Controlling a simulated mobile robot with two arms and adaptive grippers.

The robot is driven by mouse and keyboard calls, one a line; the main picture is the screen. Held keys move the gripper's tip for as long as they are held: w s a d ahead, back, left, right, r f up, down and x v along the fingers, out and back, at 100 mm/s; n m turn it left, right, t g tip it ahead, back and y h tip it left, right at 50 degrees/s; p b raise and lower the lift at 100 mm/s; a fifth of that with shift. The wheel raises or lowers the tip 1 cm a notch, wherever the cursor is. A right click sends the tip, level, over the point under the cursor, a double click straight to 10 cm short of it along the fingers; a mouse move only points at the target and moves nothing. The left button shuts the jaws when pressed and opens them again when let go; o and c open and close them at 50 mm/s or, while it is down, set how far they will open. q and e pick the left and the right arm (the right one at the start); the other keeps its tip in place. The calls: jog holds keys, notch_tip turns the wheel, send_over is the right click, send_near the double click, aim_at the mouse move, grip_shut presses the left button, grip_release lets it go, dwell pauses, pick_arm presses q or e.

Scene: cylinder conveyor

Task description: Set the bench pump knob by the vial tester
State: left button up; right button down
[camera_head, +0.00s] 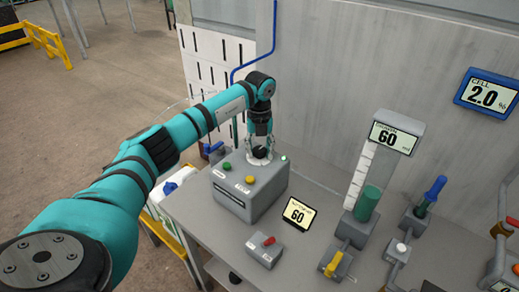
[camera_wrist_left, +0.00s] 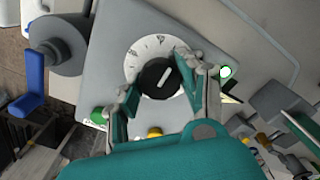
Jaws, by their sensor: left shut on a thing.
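The pump is a grey box (camera_head: 262,197) on the bench, with a black knob (camera_head: 259,153) on its top. In the left wrist view the knob (camera_wrist_left: 155,84) sits in a white dial (camera_wrist_left: 150,46) with scale marks too small to read. The knob's white line points up and slightly right. My left gripper (camera_head: 260,157) comes down from above and is shut on the knob, one finger on each side in the left wrist view (camera_wrist_left: 159,88). A small tilted display (camera_head: 298,213) beside the box reads 60. My right gripper is not in view.
The box carries a green button (camera_head: 227,166) and a yellow button (camera_head: 250,179). A red-handled switch box (camera_head: 265,250) stands in front. A column with a green cylinder (camera_head: 367,203) and a display (camera_head: 394,138) reading 60 stands right. A blue-framed wall display (camera_head: 487,94) reads 2.0 %.

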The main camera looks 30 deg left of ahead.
pick_arm(q)
jog(key=shift+m, duration=0.3)
jog(key=m+b, duration=0.1)
jog(key=m, duration=0.1)
jog(key=shift+m, duration=0.3)
jog(key=m+b, duration=0.2)
jog(key=m, duration=0.2)
jog(key=shift+m, duration=0.3)
jog(key=m+b, duration=0.1)
jog(key=m, duration=0.3)
jog(key=shift+m, duration=1.9)
jog(key=shift+r+m, duration=0.1)
jog(key=shift+m, duration=0.2)
jog(key=o, duration=1.1)
jog(key=shift+b, duration=0.3)
jog(key=shift+o, duration=0.2)
